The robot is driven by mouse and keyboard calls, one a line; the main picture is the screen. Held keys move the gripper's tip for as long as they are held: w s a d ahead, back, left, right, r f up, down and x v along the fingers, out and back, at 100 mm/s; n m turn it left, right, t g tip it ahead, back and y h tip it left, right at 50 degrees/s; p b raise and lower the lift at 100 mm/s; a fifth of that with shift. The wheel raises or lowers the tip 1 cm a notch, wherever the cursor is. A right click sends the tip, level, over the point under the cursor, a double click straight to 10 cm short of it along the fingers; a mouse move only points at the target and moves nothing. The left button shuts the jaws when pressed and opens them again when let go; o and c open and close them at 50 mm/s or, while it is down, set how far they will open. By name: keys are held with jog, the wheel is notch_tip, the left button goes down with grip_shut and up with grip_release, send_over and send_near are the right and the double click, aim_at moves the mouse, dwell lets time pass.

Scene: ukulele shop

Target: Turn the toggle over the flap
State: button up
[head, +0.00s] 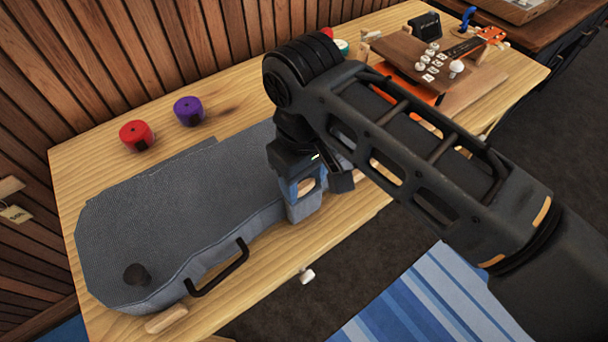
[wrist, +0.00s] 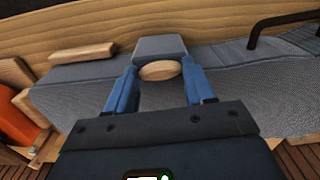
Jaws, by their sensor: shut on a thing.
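The grey fabric case (head: 190,215) lies closed on the wooden bench, with a dark handle (head: 218,268) on its front side. A grey flap (wrist: 160,46) hangs at the case's front edge; it also shows in the head view (head: 304,208). The oval wooden toggle (wrist: 160,71) sits against the flap, lying crosswise between my blue fingers in the wrist view. My gripper (wrist: 160,76) is shut on the toggle. In the head view my gripper (head: 308,188) and arm hide part of the case's right end.
Red (head: 137,135) and purple (head: 188,111) round items stand behind the case. Wooden pieces lie near its left end (head: 166,319) and at the left in the wrist view (wrist: 82,53). A ukulele workstation (head: 440,65) fills the bench's far right.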

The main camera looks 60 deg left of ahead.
aim_at(304, 185)
jog(key=n, duration=0.4)
jog(key=shift+p, duration=0.4)
jog(key=n, duration=0.4)
jog(key=shift+n, duration=0.3)
jog(key=n, duration=0.4)
jog(key=shift+n, duration=2.2)
jog(key=o, duration=1)
jog(key=shift+o, duration=0.2)
jog(key=shift+r+b, duration=0.7)
jog(key=shift+r, duration=3.2)
